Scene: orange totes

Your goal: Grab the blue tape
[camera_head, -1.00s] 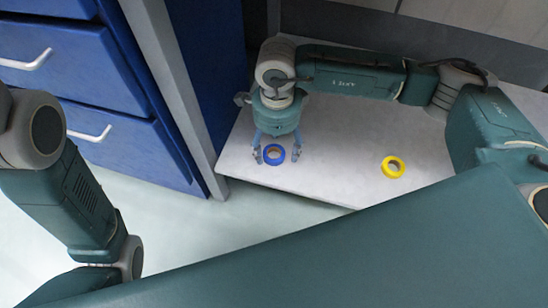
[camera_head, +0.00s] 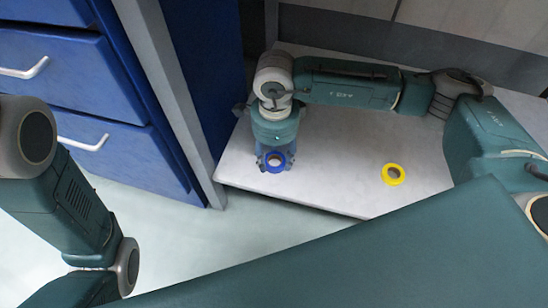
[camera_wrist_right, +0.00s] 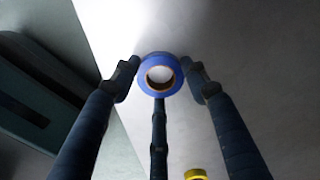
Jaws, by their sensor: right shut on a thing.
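The blue tape (camera_head: 275,161) is a small blue roll with a tan core, at the left part of the white tabletop (camera_head: 330,150). My right gripper (camera_head: 274,162) is shut on it. In the right wrist view the blue tape (camera_wrist_right: 160,75) sits between the fingertips of my right gripper (camera_wrist_right: 160,78), with a finger on its left and right sides and a third finger below it. I cannot tell whether the tape still touches the table. My left arm shows at the left of the head view, but its gripper is out of view.
A yellow tape roll (camera_head: 393,174) lies on the tabletop to the right; part of it (camera_wrist_right: 196,174) shows in the wrist view. A blue cabinet with drawers (camera_head: 75,80) stands at the left, with a grey post (camera_head: 170,90) beside the table. The middle tabletop is clear.

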